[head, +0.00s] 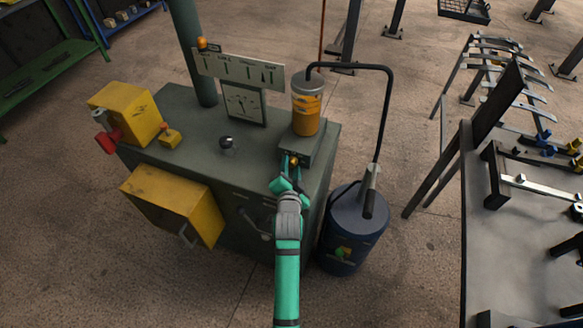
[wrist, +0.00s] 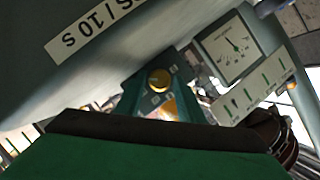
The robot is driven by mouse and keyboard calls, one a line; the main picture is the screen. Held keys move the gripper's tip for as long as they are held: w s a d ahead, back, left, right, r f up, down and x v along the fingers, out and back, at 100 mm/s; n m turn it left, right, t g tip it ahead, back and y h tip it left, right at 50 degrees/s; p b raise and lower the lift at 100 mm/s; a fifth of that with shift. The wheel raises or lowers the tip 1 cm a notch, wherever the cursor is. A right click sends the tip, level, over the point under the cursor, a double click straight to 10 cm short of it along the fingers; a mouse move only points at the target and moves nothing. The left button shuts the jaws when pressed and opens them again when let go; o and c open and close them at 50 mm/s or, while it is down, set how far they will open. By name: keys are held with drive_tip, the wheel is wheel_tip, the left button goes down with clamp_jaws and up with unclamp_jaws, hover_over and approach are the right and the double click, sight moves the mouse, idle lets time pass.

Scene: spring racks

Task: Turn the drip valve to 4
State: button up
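The drip valve appears to be the small brass-yellow knob (head: 294,160) on the front of the grey block below the amber oil reservoir (head: 306,112). The round knob also shows in the wrist view (wrist: 159,80). My teal gripper (head: 291,163) is at the block, with its fingertips on either side of the knob. In the wrist view the fingers (wrist: 158,90) stand apart around the knob, with what looks like a gap. Small pale marks show near the knob, but the numbers are too small to read.
A dial gauge (head: 243,103) and a sign with green symbols (head: 238,69) stand behind on the bench (head: 185,145). A blue canister (head: 352,235) with a black hose stands close on the right.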

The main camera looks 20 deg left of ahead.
drive_tip(key=c, duration=0.8)
idle(1.0)
drive_tip(key=o, duration=0.8)
drive_tip(key=v, duration=1)
drive_tip(key=shift+s+d+r, duration=0.1)
drive_tip(key=shift+s+d, duration=0.05)
drive_tip(key=shift+s, duration=0.2)
